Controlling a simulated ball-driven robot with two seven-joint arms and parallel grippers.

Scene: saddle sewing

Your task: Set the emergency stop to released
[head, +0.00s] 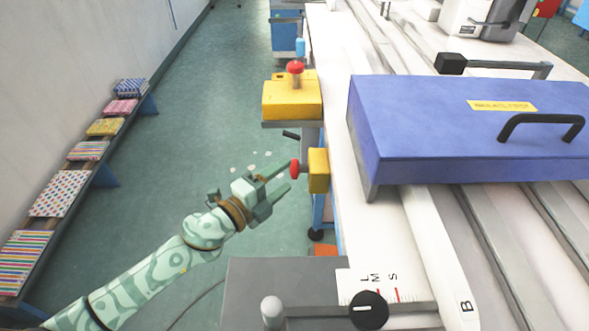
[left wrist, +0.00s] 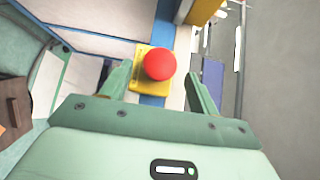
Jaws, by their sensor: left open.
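A red mushroom button (head: 295,169) sticks out to the left from a yellow box (head: 318,170) on the side of the white table. My left gripper (head: 287,175) is open just left of this button, its fingers pointing at it. In the left wrist view the red button (left wrist: 159,65) shows between the two spread fingers, in front of its yellow box (left wrist: 146,82). I cannot tell whether the fingers touch it, or whether it is pressed or released. My right gripper is not in view.
A larger yellow box (head: 292,100) with another red knob (head: 296,67) stands above and behind. A blue case (head: 450,130) with a black handle lies on the white table (head: 330,50). A grey panel with a black dial (head: 369,310) is nearer.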

